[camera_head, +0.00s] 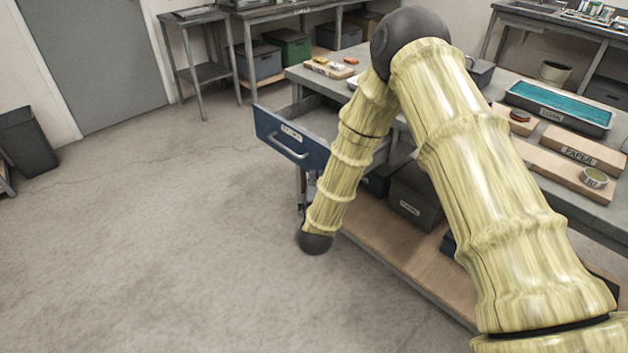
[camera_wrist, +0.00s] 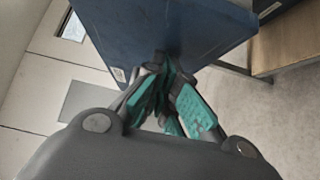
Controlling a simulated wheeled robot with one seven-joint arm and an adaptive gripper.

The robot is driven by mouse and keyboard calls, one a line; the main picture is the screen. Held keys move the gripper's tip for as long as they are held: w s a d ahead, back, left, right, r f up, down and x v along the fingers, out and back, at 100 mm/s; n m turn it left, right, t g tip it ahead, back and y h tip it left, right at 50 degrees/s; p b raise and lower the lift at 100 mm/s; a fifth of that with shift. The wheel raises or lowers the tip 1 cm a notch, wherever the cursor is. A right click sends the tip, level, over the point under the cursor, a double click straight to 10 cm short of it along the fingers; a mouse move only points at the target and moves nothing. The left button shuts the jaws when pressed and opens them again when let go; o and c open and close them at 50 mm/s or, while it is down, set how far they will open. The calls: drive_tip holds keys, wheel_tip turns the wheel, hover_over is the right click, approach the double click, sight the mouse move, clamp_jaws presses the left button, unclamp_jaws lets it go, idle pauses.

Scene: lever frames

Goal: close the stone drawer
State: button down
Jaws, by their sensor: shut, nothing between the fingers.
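The blue drawer (camera_head: 291,141) is pulled well out from the grey workbench (camera_head: 300,76) in the head view. Its front carries a bar handle and a small label that I cannot read. In the wrist view a blue panel of the drawer (camera_wrist: 175,28) fills the top middle. My gripper (camera_wrist: 164,72) is shut and empty, its teal-padded fingers pointing at this panel. The fingertips are at or very close to it; I cannot tell whether they touch. In the head view my arm hides part of the drawer's right side and most of the gripper.
A teal-filled tray (camera_head: 560,106) and several wooden blocks stand on the bench top. Grey bins (camera_head: 414,195) sit on the shelf below. A side table (camera_head: 200,72) stands behind.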

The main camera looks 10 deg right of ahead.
idle(0.3)
drive_tip(key=w+d+b, duration=0.1)
drive_tip(key=w+d, duration=0.3)
drive_tip(key=d, duration=0.2)
drive_tip(key=w+d, duration=0.5)
drive_tip(key=d, duration=0.1)
drive_tip(key=w+d+b, duration=0.1)
drive_tip(key=w+d, duration=0.3)
drive_tip(key=d, duration=0.2)
drive_tip(key=shift+w+d+f+b, duration=0.1)
drive_tip(key=shift+w+d+b, duration=0.2)
drive_tip(key=shift+w+d, duration=0.4)
drive_tip(key=shift+d, duration=0.1)
drive_tip(key=shift+d+r, duration=0.2)
drive_tip(key=shift+r, duration=0.05)
drive_tip(key=shift+r, duration=0.1)
